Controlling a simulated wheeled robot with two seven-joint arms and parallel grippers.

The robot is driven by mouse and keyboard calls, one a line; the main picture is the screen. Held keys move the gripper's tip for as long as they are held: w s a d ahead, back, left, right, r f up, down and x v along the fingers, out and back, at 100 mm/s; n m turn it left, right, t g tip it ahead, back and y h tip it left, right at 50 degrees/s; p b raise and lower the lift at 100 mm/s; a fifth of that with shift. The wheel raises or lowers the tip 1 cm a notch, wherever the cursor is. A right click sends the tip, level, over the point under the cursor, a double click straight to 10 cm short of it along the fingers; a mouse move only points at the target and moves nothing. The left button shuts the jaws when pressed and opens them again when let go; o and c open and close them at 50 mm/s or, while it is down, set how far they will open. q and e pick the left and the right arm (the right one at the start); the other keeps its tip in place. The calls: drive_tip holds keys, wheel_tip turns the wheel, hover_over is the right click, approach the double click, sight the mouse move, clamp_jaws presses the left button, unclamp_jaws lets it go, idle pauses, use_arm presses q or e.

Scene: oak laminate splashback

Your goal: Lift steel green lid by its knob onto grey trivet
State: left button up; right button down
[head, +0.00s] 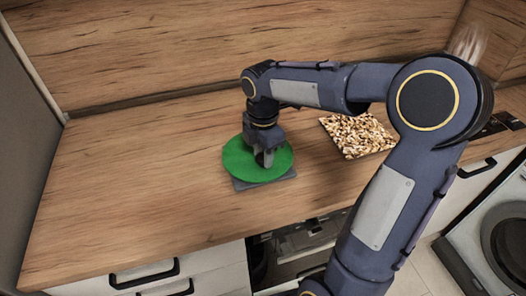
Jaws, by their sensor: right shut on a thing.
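The round green lid (240,165) is at the middle of the wooden counter in the head view. The grey trivet (284,184) shows as a flat slab edge under the lid's front and right side. The lid lies over the trivet and hides most of it. I cannot tell whether the two touch. My right gripper (265,158) points down at the lid's centre and is shut on the knob, which the fingers mostly hide. My left gripper is not in the view.
A square patch of mixed beige and brown pieces (357,134) lies on the counter to the right, behind my arm. The wooden splashback (180,45) rises at the back. The counter's left part is clear. Below the front edge are white drawers (215,269) with black handles.

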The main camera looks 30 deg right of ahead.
drive_tip(key=shift+f, duration=0.45)
idle(0.9)
drive_tip(key=c, duration=0.9)
unclamp_jaws()
drive_tip(key=shift+r+p, duration=3.6)
drive_tip(key=shift+r, duration=0.45)
